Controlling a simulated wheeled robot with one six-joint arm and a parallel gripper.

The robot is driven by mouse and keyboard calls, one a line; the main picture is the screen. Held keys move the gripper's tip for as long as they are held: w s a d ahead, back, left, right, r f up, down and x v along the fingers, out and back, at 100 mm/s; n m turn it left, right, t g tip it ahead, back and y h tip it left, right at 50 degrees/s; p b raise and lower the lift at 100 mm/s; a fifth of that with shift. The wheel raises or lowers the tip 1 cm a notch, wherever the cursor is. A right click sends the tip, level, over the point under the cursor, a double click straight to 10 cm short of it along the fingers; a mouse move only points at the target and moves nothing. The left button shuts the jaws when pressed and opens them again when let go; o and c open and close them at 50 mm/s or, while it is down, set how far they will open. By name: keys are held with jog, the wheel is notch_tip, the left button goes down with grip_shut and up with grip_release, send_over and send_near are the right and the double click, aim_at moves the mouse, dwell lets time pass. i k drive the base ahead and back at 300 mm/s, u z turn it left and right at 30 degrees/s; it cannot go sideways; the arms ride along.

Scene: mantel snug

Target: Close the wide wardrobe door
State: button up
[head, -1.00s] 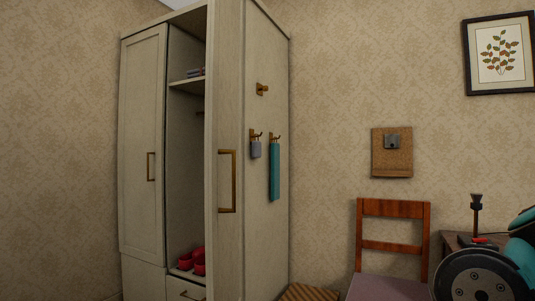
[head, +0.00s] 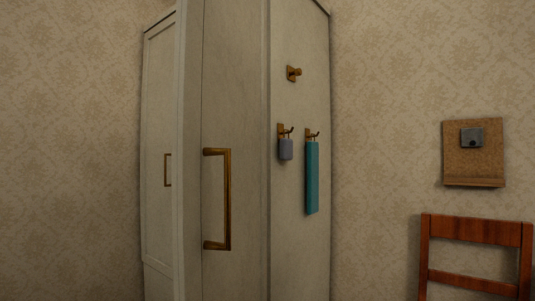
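The wide wardrobe door (head: 245,120) is pale wood and stands swung out from the wardrobe toward me, seen at a steep angle. Its long brass handle (head: 228,200) is upright on the outer face, near the free edge. The door hides the wardrobe's inside. The other door (head: 160,120), narrow in this view, is at the left with a small brass handle (head: 167,170) and looks shut. My gripper is not in view, so nothing shows it touching the door.
The wardrobe's side panel (head: 300,245) carries a brass knob (head: 293,74) and hooks with a grey item (head: 286,149) and a teal strip (head: 312,177). A wooden chair (head: 475,255) stands at the lower right, below a cork board (head: 473,152).

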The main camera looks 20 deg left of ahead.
aim_at(219, 142)
jog(key=u, duration=0.2)
jog(key=i, duration=0.65)
jog(key=u, duration=0.8)
jog(key=i, duration=0.5)
jog(key=u, duration=0.45)
jog(key=k, duration=1.3)
jog(key=z, duration=0.35)
jog(key=i, duration=0.85)
jog(key=z, duration=0.3)
